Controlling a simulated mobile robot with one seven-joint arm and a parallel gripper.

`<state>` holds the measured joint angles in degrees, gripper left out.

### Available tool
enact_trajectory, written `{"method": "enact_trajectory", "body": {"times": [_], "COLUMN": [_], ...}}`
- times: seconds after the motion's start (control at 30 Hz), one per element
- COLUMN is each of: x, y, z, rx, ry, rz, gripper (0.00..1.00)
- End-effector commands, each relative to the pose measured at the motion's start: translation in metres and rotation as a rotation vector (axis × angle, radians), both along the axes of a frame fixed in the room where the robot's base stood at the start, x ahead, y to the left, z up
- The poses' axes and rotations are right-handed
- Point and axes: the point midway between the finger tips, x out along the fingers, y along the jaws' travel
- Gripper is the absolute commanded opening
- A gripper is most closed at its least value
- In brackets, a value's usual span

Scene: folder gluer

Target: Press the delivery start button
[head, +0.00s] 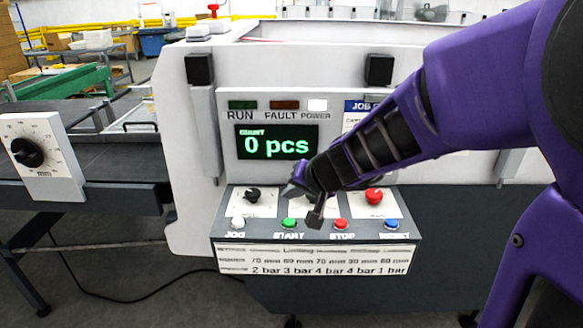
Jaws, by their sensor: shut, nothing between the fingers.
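The control panel (225,234) of the machine slopes toward me below the display. A green button (289,223) labelled START sits in its lower row; I see no label reading delivery. My gripper (315,219) is shut and empty, in front of the panel. In the picture its tip lies just right of the green button and left of the red STOP button (341,225). The green button is in plain view. I cannot tell whether the tip touches the panel.
A white JOG button (237,222) and a blue button (391,224) flank the row. The display (277,145) reads 0 pcs. A dial box (42,157) stands left.

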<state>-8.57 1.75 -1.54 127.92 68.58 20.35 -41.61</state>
Motion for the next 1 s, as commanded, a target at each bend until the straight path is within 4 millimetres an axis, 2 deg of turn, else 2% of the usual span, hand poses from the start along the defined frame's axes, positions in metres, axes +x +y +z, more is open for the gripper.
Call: {"method": "enact_trajectory", "body": {"times": [0.03,0.1,0.3,0.5,1.0], "x": [-0.001,-0.003,0.003,0.006,0.007], "y": [0.003,0.007,0.008,0.007,0.007], "z": [-0.012,-0.023,-0.043,-0.049,-0.048], "rx": [0.000,0.000,0.000,-0.001,0.000], "ry": [0.003,0.002,0.000,0.001,0.001], "rz": [0.000,0.000,-0.002,-0.002,-0.001], "gripper": [0.00,0.00,0.00,0.00,0.00]}}
